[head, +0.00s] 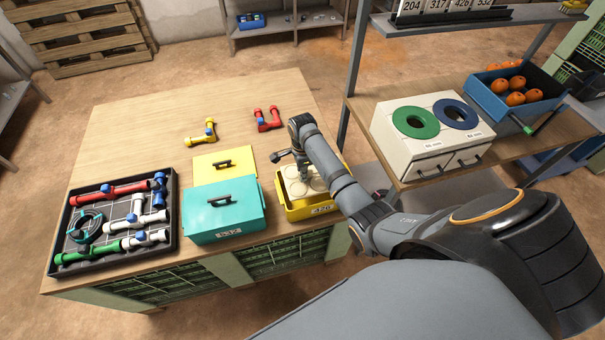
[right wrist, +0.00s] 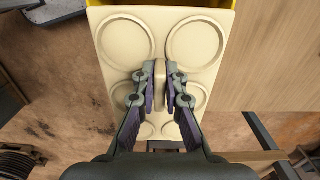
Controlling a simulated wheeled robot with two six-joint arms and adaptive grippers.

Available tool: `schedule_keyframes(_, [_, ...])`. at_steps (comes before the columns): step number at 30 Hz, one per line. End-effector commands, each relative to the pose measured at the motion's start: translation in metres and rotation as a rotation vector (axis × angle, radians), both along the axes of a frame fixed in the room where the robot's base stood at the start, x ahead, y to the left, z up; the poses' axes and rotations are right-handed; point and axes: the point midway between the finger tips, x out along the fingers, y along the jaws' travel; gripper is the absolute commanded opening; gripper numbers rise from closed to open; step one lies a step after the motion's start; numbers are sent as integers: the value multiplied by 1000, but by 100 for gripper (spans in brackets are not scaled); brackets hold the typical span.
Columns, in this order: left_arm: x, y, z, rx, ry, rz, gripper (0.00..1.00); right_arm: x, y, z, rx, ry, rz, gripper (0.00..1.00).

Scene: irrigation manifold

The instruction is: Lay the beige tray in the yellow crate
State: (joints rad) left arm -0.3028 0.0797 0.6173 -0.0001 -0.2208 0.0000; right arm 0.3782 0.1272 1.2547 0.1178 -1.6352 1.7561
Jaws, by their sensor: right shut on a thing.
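The beige tray (head: 293,187) has round recesses and shows within the rim of the yellow crate (head: 297,213), near the table's right edge. It fills much of the right wrist view (right wrist: 125,40), with a strip of yellow crate (right wrist: 188,3) showing past its far end. My right gripper (head: 304,177) points down over the tray. In the right wrist view its fingers (right wrist: 161,80) are shut on the tray's raised middle grip. I cannot tell whether the tray touches the crate floor. My left gripper is not in view.
A teal box (head: 225,212) and a yellow lid (head: 212,170) with a dark handle are left of the crate. A dark tray (head: 175,205) of pipe parts is farther left. Yellow and red fittings lie behind. A shelf (head: 362,115) stands right.

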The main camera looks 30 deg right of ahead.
Motion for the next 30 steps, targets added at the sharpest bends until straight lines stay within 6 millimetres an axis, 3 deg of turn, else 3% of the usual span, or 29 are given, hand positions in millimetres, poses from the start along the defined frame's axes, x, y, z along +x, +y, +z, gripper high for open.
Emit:
schedule_keyframes(1, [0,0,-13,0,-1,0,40,0,0,-11,0,0,0,0])
schedule_keyframes(16, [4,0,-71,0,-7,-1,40,0,0,-57,0,-1,0,0])
schedule_keyframes(23, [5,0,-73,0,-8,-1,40,0,0,-72,0,1,0,0])
schedule_keyframes(30, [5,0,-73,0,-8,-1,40,0,0,-74,0,-1,0,0])
